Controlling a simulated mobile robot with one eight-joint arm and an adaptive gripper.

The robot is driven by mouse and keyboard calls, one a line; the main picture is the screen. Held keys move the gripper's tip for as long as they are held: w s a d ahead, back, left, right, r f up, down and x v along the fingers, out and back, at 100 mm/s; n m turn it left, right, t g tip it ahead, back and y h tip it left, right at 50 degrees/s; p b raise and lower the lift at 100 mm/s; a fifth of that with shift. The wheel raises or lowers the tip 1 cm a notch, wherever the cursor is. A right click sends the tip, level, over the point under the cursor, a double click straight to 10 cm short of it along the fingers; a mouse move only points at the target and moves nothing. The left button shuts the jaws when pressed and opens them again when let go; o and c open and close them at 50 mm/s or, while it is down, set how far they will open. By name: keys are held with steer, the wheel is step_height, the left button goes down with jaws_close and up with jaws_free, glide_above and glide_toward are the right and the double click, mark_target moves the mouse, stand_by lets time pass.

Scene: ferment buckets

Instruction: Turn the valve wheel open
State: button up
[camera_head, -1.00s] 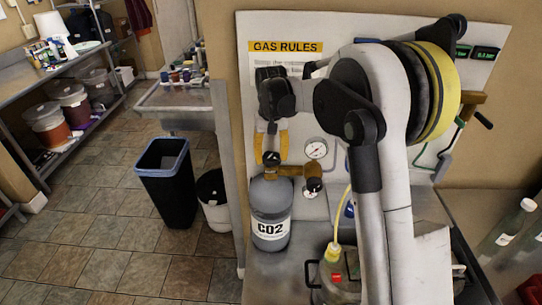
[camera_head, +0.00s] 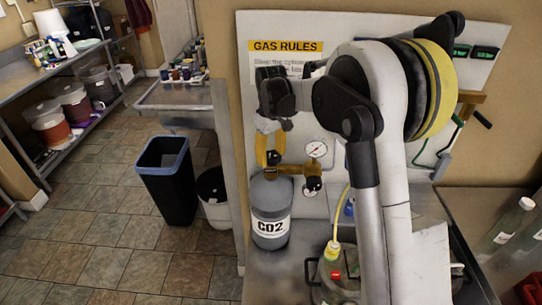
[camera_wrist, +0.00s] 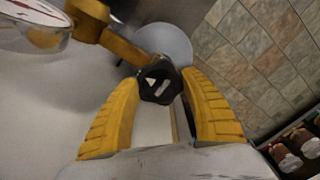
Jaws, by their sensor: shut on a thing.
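The black valve wheel (camera_wrist: 160,85) sits on top of the grey CO2 cylinder (camera_head: 271,206), and a white mark shows on its face in the wrist view. In the wrist view my gripper (camera_wrist: 158,84) has its two yellow fingers on either side of the wheel, shut on it. In the head view my gripper (camera_head: 268,158) points down over the cylinder's top, and its fingers partly hide the wheel. A brass regulator (camera_head: 300,172) with a round white gauge (camera_head: 316,149) is joined to the cylinder on the right.
A keg (camera_head: 338,275) with a yellow hose stands at the front right of the cylinder. A white board with a GAS RULES sign (camera_head: 285,46) is behind. A black bin (camera_head: 167,180) stands on the floor at left. My arm covers much of the board's right half.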

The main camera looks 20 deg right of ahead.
mark_target(271, 156)
stand_by(0.3)
steer(key=o, duration=1.2)
steer(key=shift+r, duration=0.1)
step_height(271, 156, up, 12)
steer(key=shift+f, duration=0.1)
